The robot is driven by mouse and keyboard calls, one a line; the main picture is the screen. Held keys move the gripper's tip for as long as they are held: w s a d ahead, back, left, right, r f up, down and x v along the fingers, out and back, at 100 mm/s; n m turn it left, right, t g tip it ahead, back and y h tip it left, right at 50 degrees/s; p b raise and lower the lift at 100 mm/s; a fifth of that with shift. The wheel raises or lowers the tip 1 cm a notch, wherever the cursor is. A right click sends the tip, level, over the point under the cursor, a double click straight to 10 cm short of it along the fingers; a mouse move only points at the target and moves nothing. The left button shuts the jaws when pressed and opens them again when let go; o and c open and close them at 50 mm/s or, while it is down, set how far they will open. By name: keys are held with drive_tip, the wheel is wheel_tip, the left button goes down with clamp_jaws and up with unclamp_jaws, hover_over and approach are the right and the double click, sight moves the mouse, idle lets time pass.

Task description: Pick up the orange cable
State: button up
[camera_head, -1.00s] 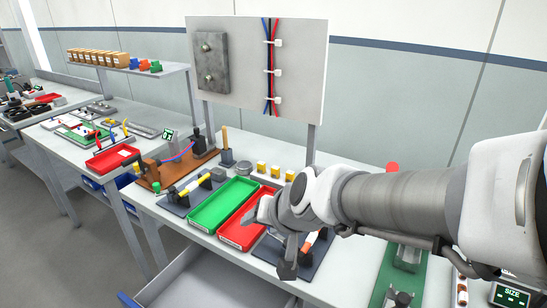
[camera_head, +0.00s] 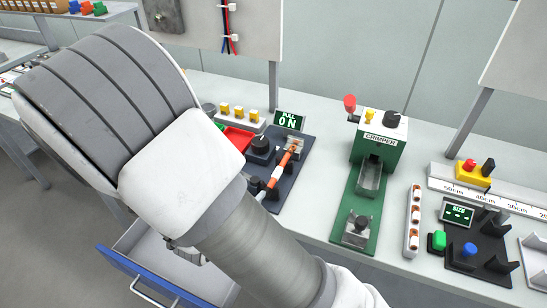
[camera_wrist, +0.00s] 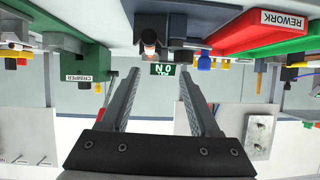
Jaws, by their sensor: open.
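The orange cable (camera_head: 279,176), with white sections, lies slantwise across black supports on a dark blue pull-test fixture (camera_head: 290,188) in the head view. In the wrist view, which is upside down, the cable (camera_wrist: 149,38) seems to show end-on near the top centre, beside the dark fixture. My gripper (camera_wrist: 159,71) has its two fingers spread wide with nothing between them. The fingers point toward the fixture and its green display, apart from the cable.
Right of the fixture stands a green crimper (camera_head: 376,150) with a red-knobbed lever. A red tray (camera_head: 238,136) is left of the fixture, partly hidden. A green display (camera_head: 289,121) stands behind it. An open drawer (camera_head: 170,265) juts out below the bench front.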

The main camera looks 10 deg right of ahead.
approach(279, 169)
drive_tip(key=shift+h, duration=0.4)
drive_tip(key=w+f, duration=0.1)
drive_tip(key=w+d, duration=0.1)
drive_tip(key=w+f+b, duration=0.1)
drive_tip(key=w, duration=0.1)
drive_tip(key=shift+d+f, duration=0.3)
drive_tip(key=shift+f, duration=0.1)
drive_tip(key=shift+d+r+x, duration=0.15)
drive_tip(key=shift+x, duration=1.2)
drive_tip(key=shift+d+r+x, duration=0.1)
drive_tip(key=shift+d+x, duration=0.05)
drive_tip(key=shift+x, duration=1.2)
clamp_jaws()
